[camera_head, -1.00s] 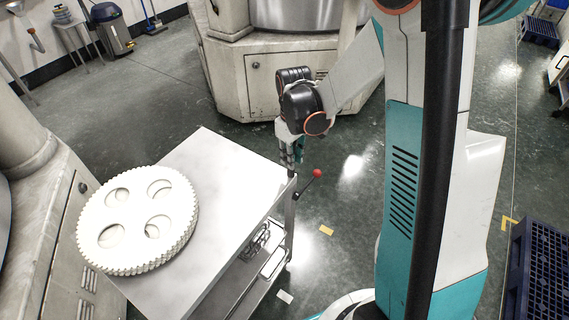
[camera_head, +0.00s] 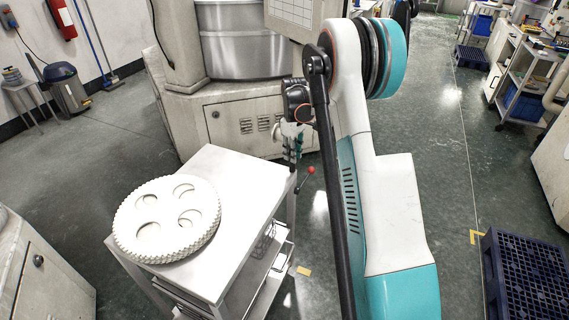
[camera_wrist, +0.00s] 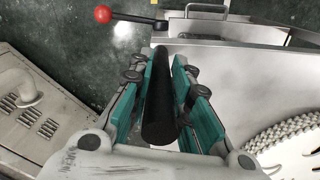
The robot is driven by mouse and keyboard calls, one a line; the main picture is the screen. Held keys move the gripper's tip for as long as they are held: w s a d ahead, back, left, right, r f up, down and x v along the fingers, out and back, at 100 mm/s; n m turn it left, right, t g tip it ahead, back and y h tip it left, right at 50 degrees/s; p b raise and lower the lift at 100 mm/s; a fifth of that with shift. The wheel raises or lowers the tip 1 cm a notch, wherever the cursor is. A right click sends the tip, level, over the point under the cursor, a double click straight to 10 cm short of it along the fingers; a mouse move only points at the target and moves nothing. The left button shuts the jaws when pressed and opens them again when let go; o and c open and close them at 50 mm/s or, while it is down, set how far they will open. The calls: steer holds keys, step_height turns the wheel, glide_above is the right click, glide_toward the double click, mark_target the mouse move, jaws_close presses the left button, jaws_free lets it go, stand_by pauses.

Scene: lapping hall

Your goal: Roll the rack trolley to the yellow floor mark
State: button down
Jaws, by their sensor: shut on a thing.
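The rack trolley (camera_head: 248,172) is a pale metal cart with a flat top and lower shelves. It stands left of my arm. My gripper (camera_head: 291,150) is at its far right corner. In the wrist view, my gripper (camera_wrist: 170,90) has its green-padded fingers shut on a black bar (camera_wrist: 158,110), which seems to be the trolley's handle. A small yellow patch (camera_head: 303,271) lies on the floor close to the trolley's right side. A yellow corner mark (camera_head: 477,237) lies farther right. I cannot tell which is the task's mark.
White toothed discs (camera_head: 167,218) lie stacked on the trolley top. A lever with a red knob (camera_head: 311,170) sticks out at its right. A large machine (camera_head: 236,125) stands just beyond. A dark blue pallet (camera_head: 525,275) is at right. Floor beyond it is open.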

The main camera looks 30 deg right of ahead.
steer(key=shift+w+d, duration=0.6)
steer(key=shift+d, duration=0.3)
steer(key=shift+w+d, duration=0.55)
steer(key=shift+d, duration=0.3)
steer(key=c, duration=1.4)
jaws_free()
steer(key=shift+w+d, duration=0.1)
steer(key=shift+d, duration=0.05)
steer(key=shift+c, duration=0.2)
steer(key=shift+r, duration=0.1)
step_height(320, 180, up, 12)
